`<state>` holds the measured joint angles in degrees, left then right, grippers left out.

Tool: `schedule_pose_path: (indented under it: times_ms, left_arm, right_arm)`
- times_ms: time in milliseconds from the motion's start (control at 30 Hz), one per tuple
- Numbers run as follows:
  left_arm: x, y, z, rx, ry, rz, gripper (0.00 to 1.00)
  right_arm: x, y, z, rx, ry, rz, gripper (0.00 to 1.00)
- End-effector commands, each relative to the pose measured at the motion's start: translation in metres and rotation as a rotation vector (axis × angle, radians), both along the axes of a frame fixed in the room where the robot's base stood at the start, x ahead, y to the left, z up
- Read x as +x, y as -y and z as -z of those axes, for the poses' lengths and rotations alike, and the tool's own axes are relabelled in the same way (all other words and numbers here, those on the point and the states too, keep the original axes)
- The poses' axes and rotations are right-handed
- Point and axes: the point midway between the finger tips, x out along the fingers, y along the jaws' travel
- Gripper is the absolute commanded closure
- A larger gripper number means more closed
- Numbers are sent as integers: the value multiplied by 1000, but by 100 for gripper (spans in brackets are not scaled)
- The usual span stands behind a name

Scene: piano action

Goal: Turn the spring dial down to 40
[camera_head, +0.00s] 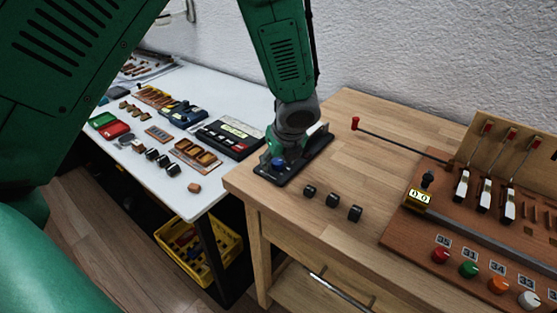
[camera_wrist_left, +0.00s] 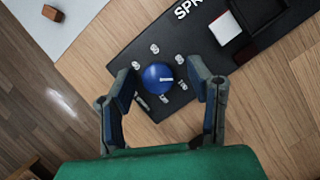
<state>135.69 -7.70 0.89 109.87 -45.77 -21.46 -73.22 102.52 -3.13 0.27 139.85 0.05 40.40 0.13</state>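The spring dial is a round blue knob (camera_wrist_left: 157,77) with a short white mark pointing right in the left wrist view. White labels, too small to read surely, ring it on a black base (camera_wrist_left: 240,60). In the head view the blue dial (camera_head: 278,162) shows at the front of the black base (camera_head: 316,148), on the wooden bench. My left gripper (camera_wrist_left: 160,68) is open, its two fingers on either side of the dial with gaps visible; contact is not seen. In the head view the left gripper (camera_head: 284,150) hangs over the base. My right gripper is not in view.
Black knobs (camera_head: 332,199) stand in front of the base. A red-tipped rod (camera_head: 390,141) and a piano action board (camera_head: 460,222) with coloured buttons lie to the right. A white table (camera_head: 236,93) with parts is left, above a yellow crate (camera_head: 200,255).

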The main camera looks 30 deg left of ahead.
Motion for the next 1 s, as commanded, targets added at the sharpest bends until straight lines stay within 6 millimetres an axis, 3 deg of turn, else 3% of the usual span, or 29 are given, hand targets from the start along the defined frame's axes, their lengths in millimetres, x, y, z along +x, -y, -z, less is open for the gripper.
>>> schedule_pose_path:
  times_ms: [367, 800, 1000]
  left_arm:
    - [-2, 3, -11, 0, 4, -1, 54]
    - [-18, 32, -90, -1, 3, -1, 54]
    - [-22, 38, -107, 1, -2, -1, 54]
  right_arm:
    - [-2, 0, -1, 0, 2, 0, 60]
    - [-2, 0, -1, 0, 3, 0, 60]
    - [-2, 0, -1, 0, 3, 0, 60]
